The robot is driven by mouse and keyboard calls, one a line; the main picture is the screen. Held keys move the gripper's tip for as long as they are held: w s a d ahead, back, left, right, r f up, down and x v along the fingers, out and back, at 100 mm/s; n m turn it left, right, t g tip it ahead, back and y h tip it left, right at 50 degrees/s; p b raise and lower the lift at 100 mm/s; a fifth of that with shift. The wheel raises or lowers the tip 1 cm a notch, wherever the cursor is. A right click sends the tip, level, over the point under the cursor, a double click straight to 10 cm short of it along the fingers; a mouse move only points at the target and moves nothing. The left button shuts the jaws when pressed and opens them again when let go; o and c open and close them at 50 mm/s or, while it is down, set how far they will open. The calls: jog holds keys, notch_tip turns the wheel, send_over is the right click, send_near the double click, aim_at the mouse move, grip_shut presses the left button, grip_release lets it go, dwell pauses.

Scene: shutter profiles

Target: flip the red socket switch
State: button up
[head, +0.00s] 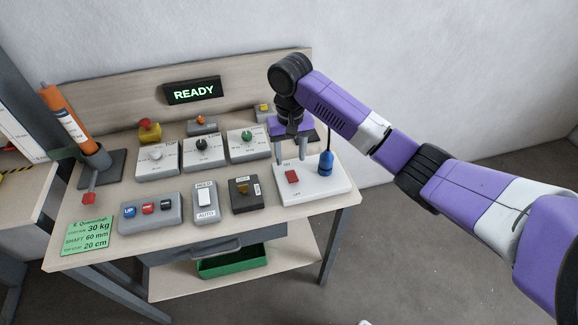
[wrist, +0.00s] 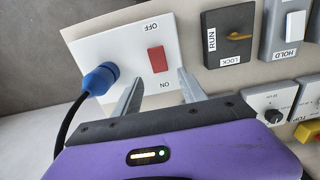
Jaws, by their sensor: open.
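The red socket switch (head: 292,176) is a small red rocker on a white socket plate (head: 318,188) at the right end of the bench. In the wrist view the red switch (wrist: 157,60) sits between the ON and OFF labels. A blue plug (head: 326,163) with a dark cable is in the same plate, right of the switch; it also shows in the wrist view (wrist: 98,79). My gripper (head: 291,158) is open and empty, pointing down near the ON end of the switch. Its two fingers (wrist: 160,88) are apart, and I cannot tell whether either touches the plate.
A key switch box (head: 246,196) and a HOLD/AUTO rocker box (head: 206,203) stand left of the plate. Three knob boxes, including one with a green knob (head: 247,136), stand behind. A READY display (head: 193,90) is on the back panel. A green bin (head: 232,262) lies below.

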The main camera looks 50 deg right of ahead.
aim_at(290, 172)
jog(key=shift+f+p, duration=0.35)
jog(key=shift+f, duration=2.4)
grip_shut()
